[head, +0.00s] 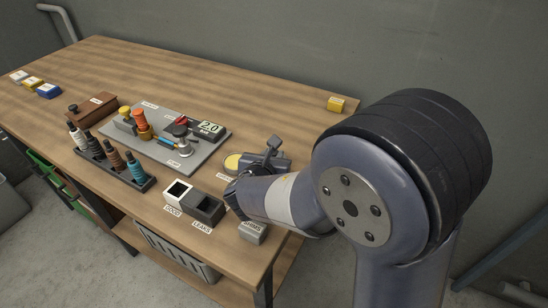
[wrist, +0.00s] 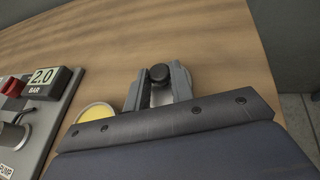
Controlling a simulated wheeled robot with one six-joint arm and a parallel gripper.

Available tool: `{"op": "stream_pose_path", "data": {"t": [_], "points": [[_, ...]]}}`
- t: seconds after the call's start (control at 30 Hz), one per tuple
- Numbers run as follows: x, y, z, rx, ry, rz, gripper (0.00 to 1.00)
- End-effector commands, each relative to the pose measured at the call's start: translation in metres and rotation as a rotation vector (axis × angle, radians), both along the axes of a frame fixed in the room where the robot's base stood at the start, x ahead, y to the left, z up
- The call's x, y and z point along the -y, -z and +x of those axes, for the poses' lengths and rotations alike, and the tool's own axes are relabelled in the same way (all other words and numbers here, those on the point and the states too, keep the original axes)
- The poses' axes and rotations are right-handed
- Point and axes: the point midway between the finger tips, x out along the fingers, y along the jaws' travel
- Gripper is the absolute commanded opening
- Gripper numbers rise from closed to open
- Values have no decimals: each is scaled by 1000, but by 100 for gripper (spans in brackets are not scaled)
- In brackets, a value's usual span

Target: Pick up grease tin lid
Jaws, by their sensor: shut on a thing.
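My gripper (wrist: 159,80) reaches over the right part of the bench, and its grey fingers are closed on the grease tin lid, whose round black knob (wrist: 159,73) shows between the fingertips. The rest of the lid is mostly hidden by the fingers. In the head view my gripper (head: 266,160) is partly covered by my own arm, and the lid cannot be made out clearly. The grease tin (wrist: 97,112) stands open just left of the gripper, with yellow grease showing. It also shows in the head view (head: 232,162).
Left of the tin is a grey board (head: 196,157) with a gauge reading 2.0 bar and a pump. A rack of bottles (head: 110,165), white and dark bins (head: 206,207) and a grey block (head: 252,232) line the front.

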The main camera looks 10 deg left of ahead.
Motion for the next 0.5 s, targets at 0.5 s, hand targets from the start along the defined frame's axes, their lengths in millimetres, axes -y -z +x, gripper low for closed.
{"op": "stream_pose_path", "data": {"t": [0.5], "points": [[0,-13,0,2,2,4,0]]}}
